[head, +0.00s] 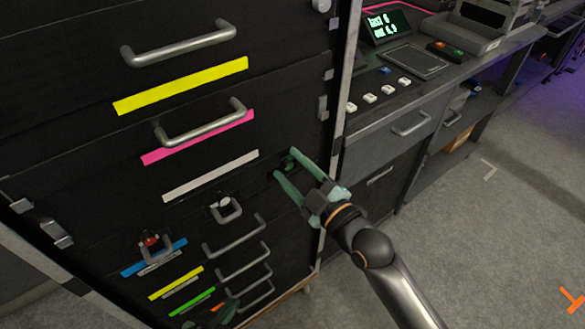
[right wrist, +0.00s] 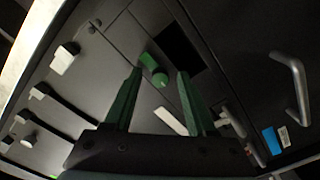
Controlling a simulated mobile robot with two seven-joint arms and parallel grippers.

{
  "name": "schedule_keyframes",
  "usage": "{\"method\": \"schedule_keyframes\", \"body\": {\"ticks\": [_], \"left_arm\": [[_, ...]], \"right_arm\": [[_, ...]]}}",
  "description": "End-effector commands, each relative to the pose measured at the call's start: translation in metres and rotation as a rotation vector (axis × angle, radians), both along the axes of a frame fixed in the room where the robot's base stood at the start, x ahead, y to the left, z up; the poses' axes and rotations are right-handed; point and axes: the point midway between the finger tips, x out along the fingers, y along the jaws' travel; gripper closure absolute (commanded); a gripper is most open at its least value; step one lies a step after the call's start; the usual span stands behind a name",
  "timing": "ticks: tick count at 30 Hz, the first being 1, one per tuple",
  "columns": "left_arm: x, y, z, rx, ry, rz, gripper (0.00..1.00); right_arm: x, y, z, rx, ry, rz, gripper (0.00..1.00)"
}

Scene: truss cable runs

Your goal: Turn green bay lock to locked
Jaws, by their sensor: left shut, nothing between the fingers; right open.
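The green bay lock (head: 291,158) is a small green knob on the black cabinet front, right of the white strip. The fingers also show in the right wrist view (right wrist: 159,74). My left gripper (head: 229,303) shows only in part at the bottom, low by the lower drawers, shut and apart from the lock.
The black cabinet has metal handles (head: 180,45) and coloured label strips. A red lock (head: 151,241) and a white lock (head: 224,203) sit lower left. A workbench with white buttons (head: 369,98) stands to the right. The grey floor (head: 490,230) is clear.

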Motion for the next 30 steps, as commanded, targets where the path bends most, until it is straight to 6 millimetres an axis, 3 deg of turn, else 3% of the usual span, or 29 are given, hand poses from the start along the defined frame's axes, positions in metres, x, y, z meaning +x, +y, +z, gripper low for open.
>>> {"method": "schedule_keyframes", "body": {"ticks": [5,20,30], "left_arm": [[-0.0001,0.0005,-0.0001,0.001,0.001,0.001,1.00],[-0.0007,0.0011,-0.0020,0.003,0.005,0.001,1.00],[-0.0002,0.0010,-0.0022,0.003,0.004,0.000,1.00]], "right_arm": [[-0.0001,-0.0001,-0.0001,0.000,0.000,0.000,0.44],[-0.0004,-0.0003,-0.0008,0.000,0.002,0.000,1.00],[-0.0002,-0.0007,-0.0013,0.000,0.004,-0.001,1.00]]}}
